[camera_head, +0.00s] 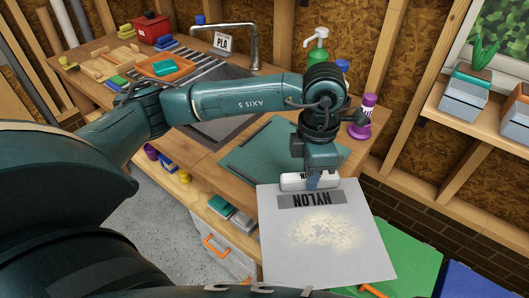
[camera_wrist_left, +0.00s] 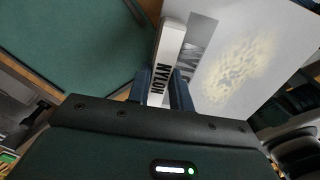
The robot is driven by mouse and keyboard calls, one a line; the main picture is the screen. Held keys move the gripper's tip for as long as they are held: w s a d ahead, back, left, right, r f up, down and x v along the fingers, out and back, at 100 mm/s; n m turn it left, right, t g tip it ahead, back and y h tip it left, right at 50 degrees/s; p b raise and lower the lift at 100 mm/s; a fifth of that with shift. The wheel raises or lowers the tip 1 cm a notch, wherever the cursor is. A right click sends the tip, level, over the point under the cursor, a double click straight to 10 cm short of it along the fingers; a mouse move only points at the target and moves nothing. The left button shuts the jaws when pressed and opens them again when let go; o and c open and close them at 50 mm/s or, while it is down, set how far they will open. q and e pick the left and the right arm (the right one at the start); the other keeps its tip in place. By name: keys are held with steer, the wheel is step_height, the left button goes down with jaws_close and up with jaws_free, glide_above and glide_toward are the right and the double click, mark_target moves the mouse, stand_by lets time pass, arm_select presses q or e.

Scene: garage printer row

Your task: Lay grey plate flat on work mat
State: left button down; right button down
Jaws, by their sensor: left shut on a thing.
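The grey plate (camera_head: 282,235) carries a dark NYLON label, a pale speckled patch and a white grip block (camera_head: 293,181) along one edge. My left gripper (camera_head: 313,180) is shut on that block, which shows between the fingers (camera_wrist_left: 164,92) in the left wrist view. The plate (camera_wrist_left: 215,85) reaches out past the bench's front edge, right of the work mat. The gap between plate and mat cannot be judged. My right gripper is not in view.
A purple bottle (camera_head: 362,118) and a green soap dispenser (camera_head: 317,52) stand behind the mat. A sink with a tap (camera_head: 252,45) lies to the left, with a PLA sign (camera_head: 222,43) behind. A shelf (camera_head: 465,116) with boxes is at right.

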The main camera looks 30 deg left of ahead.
arm_select(q)
steer(key=a+n, duration=0.1)
steer(key=n, duration=0.3)
steer(key=a+n, duration=0.2)
steer(key=n, duration=0.2)
steer(key=a+f+n, duration=0.1)
steer(key=a+n, duration=0.1)
steer(key=n, duration=0.2)
steer(key=shift+w, duration=0.4)
steer(key=a+n, duration=0.2)
steer(key=n, duration=0.2)
steer(key=a+n, duration=0.1)
steer(key=n, duration=0.3)
steer(key=a+n+b, duration=0.1)
steer(key=a+n, duration=0.1)
steer(key=n, duration=0.3)
steer(key=shift+w+a+f, duration=0.1)
steer(key=shift+a+f, duration=0.2)
steer(key=shift+f, duration=0.05)
steer(key=n, duration=0.1)
steer(key=a+n, duration=0.1)
steer(key=shift+n, duration=0.3)
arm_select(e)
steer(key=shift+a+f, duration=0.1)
arm_select(q)
steer(key=shift+f, duration=0.1)
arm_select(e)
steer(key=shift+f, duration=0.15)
